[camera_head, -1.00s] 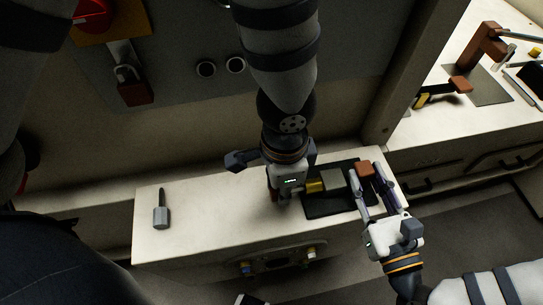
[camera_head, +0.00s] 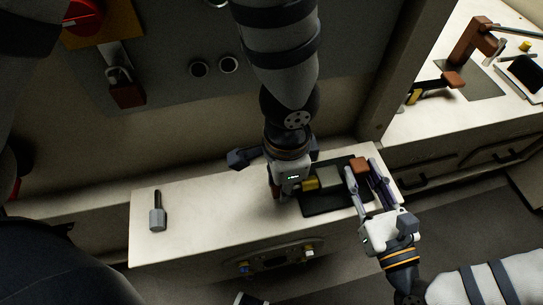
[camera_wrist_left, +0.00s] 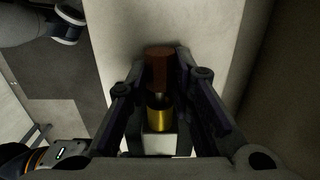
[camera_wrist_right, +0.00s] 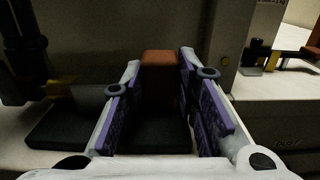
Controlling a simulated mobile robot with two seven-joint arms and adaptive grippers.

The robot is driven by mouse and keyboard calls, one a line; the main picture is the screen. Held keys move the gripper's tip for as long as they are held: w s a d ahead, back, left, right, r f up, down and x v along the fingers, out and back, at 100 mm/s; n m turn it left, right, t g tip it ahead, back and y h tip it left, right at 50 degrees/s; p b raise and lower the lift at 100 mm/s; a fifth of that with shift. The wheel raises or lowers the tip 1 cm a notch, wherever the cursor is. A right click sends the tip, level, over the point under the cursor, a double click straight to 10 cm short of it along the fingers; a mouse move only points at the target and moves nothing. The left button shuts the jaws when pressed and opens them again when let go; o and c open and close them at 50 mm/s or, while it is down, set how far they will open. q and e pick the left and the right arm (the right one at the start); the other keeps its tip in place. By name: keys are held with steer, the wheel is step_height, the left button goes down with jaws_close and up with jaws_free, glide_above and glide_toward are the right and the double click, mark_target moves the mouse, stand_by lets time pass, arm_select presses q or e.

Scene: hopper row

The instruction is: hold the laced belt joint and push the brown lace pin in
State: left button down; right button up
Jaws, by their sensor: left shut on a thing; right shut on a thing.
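The brown lace pin (camera_wrist_left: 158,70) has a thick brown head and a short bright shank that points into a brass collar (camera_wrist_left: 160,118). My left gripper (camera_head: 280,190) is shut on its head; in the head view the hand mostly covers it. The laced belt joint has the brass collar (camera_head: 311,184), a grey block (camera_head: 328,177) and a brown block (camera_head: 360,164) in a row on a black mat (camera_head: 322,205). My right gripper (camera_head: 361,170) is shut on the brown block, which also shows between its fingers in the right wrist view (camera_wrist_right: 160,62). The shank's depth is unclear.
A grey tool with a dark stem (camera_head: 158,217) stands on the pale bench (camera_head: 215,220) at the left. The bench between it and my left gripper is clear. A second bench (camera_head: 440,125) with a brown clamp (camera_head: 472,42) and several tools stands at the right.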

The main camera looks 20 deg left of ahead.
arm_select(q)
steer(key=shift+w+d+r, duration=0.1)
steer(key=shift+w+d, duration=0.05)
steer(key=shift+d, duration=0.15)
arm_select(e)
steer(key=shift+s+a, duration=0.1)
steer(key=shift+a, duration=0.05)
stand_by(0.3)
arm_select(q)
steer(key=c, duration=1.3)
jaws_free()
steer(key=shift+a, duration=0.1)
step_height(320, 180, up, 12)
steer(key=shift+f, duration=0.1)
